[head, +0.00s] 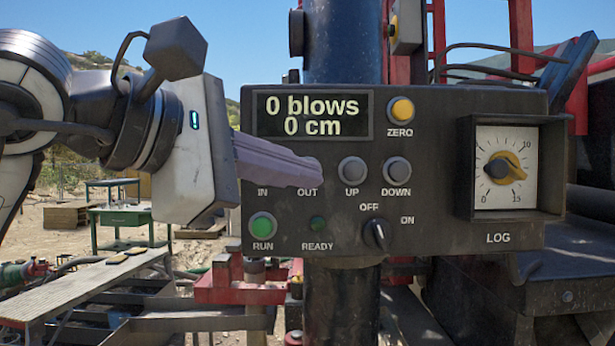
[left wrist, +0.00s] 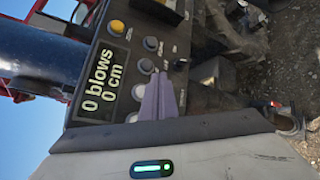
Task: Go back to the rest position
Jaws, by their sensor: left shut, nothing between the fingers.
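My left gripper (head: 318,172) comes in from the left with its grey fingers shut and empty. Its tip is in front of the dark control panel (head: 440,130), over the spot above the OUT label. The IN and OUT buttons are hidden behind the fingers in the head view. Whether the tip touches the panel I cannot tell. In the left wrist view the shut fingers (left wrist: 160,76) point at the panel (left wrist: 100,62) beside its grey buttons. The display (head: 312,115) reads 0 blows, 0 cm. My right gripper is not in view.
The panel also bears a yellow ZERO button (head: 401,110), grey UP (head: 352,170) and DOWN (head: 396,170) buttons, a green RUN button (head: 262,226), a knob (head: 376,235) and a LOG dial (head: 505,168). A plank bench (head: 75,295) and green table (head: 122,217) stand at left.

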